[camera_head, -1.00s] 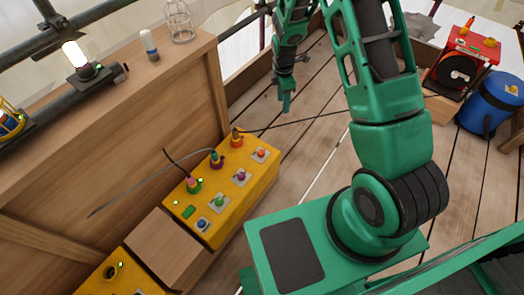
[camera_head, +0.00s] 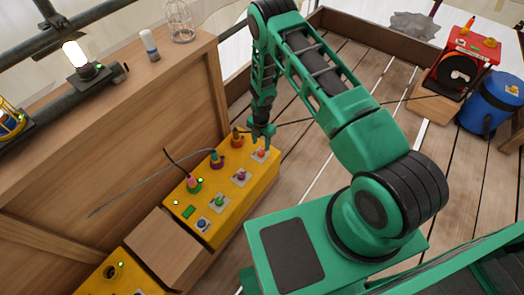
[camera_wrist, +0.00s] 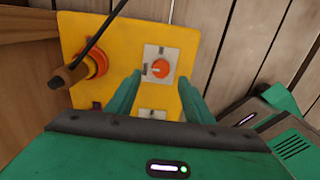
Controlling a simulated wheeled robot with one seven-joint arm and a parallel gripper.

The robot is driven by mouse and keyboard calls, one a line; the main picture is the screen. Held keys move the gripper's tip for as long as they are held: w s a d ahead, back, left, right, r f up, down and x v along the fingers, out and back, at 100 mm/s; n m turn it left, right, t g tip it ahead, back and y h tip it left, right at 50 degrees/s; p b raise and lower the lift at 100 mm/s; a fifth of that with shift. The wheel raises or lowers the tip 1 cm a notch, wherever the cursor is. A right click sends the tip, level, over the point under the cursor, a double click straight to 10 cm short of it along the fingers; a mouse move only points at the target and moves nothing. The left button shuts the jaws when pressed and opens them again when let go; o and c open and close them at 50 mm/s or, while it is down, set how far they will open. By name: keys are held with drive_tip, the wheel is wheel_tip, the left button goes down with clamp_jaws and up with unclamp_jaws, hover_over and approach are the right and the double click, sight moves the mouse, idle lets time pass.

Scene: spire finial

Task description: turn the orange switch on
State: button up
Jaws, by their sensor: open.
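The orange switch (camera_wrist: 160,68) is a round knob on a pale square plate, at the far end of a yellow box (camera_head: 228,210). In the head view the orange switch (camera_head: 261,154) shows just below my gripper (camera_head: 263,133). In the wrist view my gripper (camera_wrist: 160,88) is open, its two green fingers on either side of the switch's plate, with nothing between them but the view of the knob. I cannot tell whether the fingertips touch the plate.
An orange socket with a dark plug and cable (camera_wrist: 92,64) stands beside the switch. Purple (camera_head: 241,175), green (camera_head: 219,201) and blue (camera_head: 203,224) switches line the same box.

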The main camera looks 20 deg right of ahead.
sight(261, 151)
drive_tip(key=shift+f, duration=3.2)
